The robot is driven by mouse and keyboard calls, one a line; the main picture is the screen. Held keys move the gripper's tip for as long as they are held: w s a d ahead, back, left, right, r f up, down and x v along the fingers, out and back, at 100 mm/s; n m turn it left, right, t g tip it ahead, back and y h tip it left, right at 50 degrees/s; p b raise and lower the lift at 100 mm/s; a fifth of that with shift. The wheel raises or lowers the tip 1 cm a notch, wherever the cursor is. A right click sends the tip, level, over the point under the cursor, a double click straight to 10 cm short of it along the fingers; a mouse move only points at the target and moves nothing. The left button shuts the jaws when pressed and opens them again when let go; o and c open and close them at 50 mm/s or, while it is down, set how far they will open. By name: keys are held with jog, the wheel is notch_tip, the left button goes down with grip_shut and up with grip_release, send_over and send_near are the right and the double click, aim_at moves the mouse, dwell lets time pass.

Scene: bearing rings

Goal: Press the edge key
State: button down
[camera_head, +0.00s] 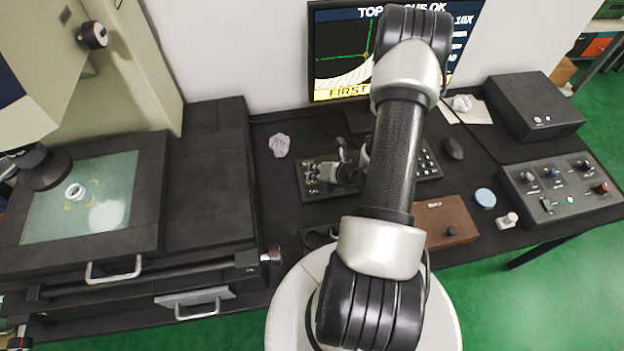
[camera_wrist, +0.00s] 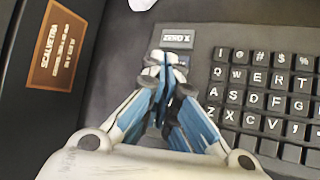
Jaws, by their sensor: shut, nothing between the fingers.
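The dark keyboard (camera_head: 308,193) lies on the bench in the head view, partly hidden by my arm. In the wrist view the keyboard (camera_wrist: 225,42) shows rows of dark letter keys on its right and a separate grey key marked ZERO X (camera_wrist: 177,38) at its upper left. Another key (camera_wrist: 183,60) just below that is mostly covered by my fingers, and its label cannot be read. I cannot make out a key marked edge. My gripper (camera_wrist: 160,60) is shut and empty, its fingertips over the left part of the keyboard. It also shows in the head view (camera_head: 325,173); contact is unclear.
A monitor (camera_head: 335,55) stands behind the keyboard. A measuring machine with a glass stage (camera_head: 115,210) fills the left. A brown box (camera_head: 450,213), a mouse (camera_head: 453,148) and a control box with knobs (camera_head: 560,203) lie to the right. A crumpled item (camera_head: 279,145) sits left of the keyboard.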

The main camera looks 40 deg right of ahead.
jog(key=shift+f, duration=0.55)
notch_tip(320, 180, up, 5)
jog(key=p, duration=0.3)
jog(key=shift+f+p, duration=0.1)
jog(key=shift+p, duration=0.2)
jog(key=shift+r+p, duration=0.3)
jog(key=shift+r, duration=0.1)
